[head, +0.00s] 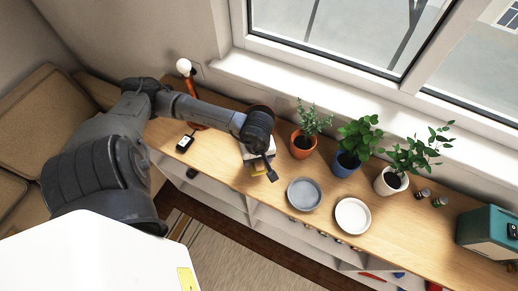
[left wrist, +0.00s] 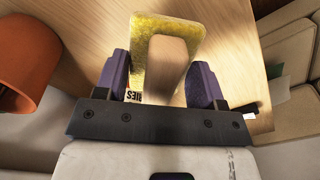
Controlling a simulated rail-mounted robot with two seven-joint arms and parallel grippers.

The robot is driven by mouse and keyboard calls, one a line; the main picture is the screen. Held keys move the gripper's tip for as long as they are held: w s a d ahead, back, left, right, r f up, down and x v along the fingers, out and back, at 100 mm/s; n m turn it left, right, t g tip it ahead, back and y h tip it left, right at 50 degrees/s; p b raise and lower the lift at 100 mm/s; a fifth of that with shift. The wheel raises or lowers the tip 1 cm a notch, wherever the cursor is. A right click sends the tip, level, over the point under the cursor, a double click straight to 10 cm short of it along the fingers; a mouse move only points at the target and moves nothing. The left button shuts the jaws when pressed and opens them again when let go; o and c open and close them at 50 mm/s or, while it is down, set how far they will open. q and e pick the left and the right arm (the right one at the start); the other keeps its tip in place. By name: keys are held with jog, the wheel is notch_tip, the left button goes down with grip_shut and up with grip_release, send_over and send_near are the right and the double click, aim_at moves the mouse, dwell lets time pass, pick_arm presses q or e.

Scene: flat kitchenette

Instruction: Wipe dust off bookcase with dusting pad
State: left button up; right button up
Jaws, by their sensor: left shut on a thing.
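The bookcase (head: 215,165) is a long, low unit with a light wooden top and white shelves beneath. In the head view the pad is mostly hidden by the gripper. I cannot make out dust in either view. My right gripper is not in view.
Potted plants, with an orange pot (head: 302,146), a blue pot (head: 345,161) and a white pot (head: 389,182), line the window side. A grey plate (head: 305,194) and a white plate (head: 352,216) lie right of my gripper. An orange lamp (head: 189,95) stands left, a teal box (head: 490,235) far right.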

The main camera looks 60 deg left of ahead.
pick_arm(q)
notch_tip(320, 180, up, 3)
jog(key=shift+w+d+f+p, duration=0.1)
jog(key=shift+d+f+p, duration=0.05)
jog(key=shift+p, duration=0.5)
jog(key=shift+r+p, duration=0.35)
jog(key=shift+r, duration=0.55)
